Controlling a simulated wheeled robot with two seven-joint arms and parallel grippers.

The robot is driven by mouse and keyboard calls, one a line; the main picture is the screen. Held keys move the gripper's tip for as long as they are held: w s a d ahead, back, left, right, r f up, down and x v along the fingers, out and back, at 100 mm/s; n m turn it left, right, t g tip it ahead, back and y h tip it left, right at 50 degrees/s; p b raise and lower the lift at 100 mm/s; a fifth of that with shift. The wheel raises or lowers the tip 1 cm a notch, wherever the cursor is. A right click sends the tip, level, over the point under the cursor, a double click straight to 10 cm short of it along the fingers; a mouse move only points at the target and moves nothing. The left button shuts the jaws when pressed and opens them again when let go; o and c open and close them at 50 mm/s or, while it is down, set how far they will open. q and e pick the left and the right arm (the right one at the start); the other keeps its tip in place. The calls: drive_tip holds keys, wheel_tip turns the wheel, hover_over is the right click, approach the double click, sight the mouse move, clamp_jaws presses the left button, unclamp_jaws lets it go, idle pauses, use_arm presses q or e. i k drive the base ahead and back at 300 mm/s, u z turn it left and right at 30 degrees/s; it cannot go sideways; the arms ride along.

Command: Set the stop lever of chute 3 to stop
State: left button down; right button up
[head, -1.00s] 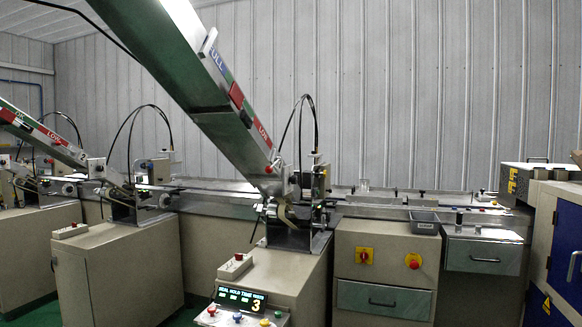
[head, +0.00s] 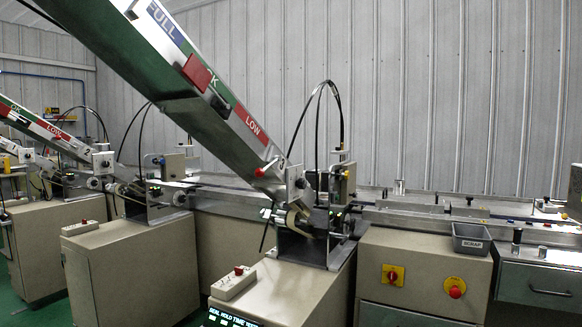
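The chute marked 3 (head: 207,97) slopes down from the upper left to a feeder head (head: 300,205) at the centre of the head view. Its side carries FULL, OK and LOW labels. A small lever with a red knob (head: 260,172) sticks out at the lower end of this chute, on its left side. I cannot tell whether this is the stop lever or which setting it is in. Neither of my grippers shows in the head view.
A control box with a red button (head: 233,283) sits on the cabinet below the chute. A grey SCRAP bin (head: 471,239) and a cabinet with red knobs (head: 425,277) stand to the right. Chute 2 (head: 45,131) is at the left. Green floor shows at lower left.

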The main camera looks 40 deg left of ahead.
sight(259, 173)
drive_tip(key=u, duration=0.65)
drive_tip(key=i, duration=0.85)
drive_tip(key=u, duration=0.85)
